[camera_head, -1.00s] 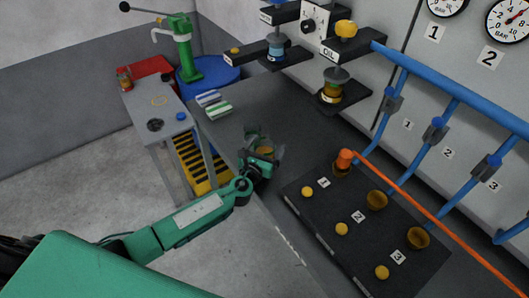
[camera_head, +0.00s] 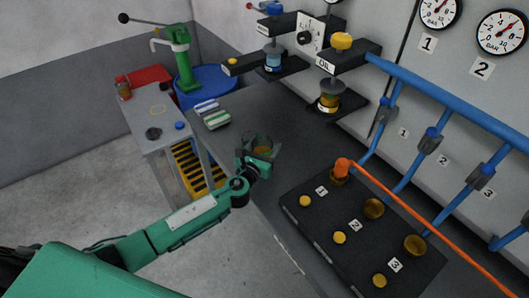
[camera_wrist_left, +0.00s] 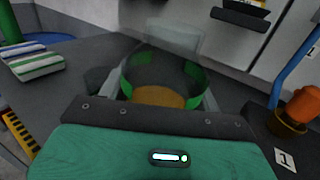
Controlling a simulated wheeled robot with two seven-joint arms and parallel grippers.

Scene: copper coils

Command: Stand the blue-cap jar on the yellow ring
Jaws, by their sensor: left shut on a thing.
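My left gripper (camera_head: 258,152) is shut on a clear jar (camera_wrist_left: 158,96) with amber contents at its bottom. The jar also shows in the head view (camera_head: 263,149), near the bench's left edge. No blue cap shows on it. A thin yellow ring (camera_head: 160,109) lies on the top of the grey cart at the left, with nothing standing on it. A small blue cap-like piece (camera_head: 180,125) sits on the same cart. My right gripper is not in view.
A black numbered panel (camera_head: 318,222) with amber cups lies to the right of the gripper. An oil dispenser (camera_head: 342,58) and a blue-knob dispenser (camera_head: 270,32) hang behind. Striped blocks (camera_head: 214,119) lie on the bench.

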